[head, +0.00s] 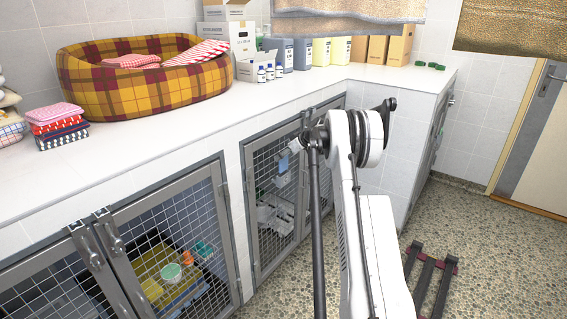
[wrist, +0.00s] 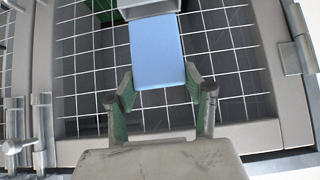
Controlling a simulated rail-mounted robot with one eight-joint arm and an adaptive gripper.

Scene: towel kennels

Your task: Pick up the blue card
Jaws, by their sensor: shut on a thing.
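The blue card (wrist: 157,52) is a flat light-blue rectangle in the middle of the wrist view. My gripper (wrist: 159,84) is shut on it, with one finger at each side edge near the card's lower end. The card stands out beyond the fingertips, in front of a wire-mesh kennel door.
Behind the card is the mesh door (wrist: 85,60), with a metal latch at the lower left of the wrist view. Kennel doors (head: 160,245) line the counter (head: 200,115), which holds a plaid pet bed (head: 140,90), folded towels (head: 58,125) and bottles.

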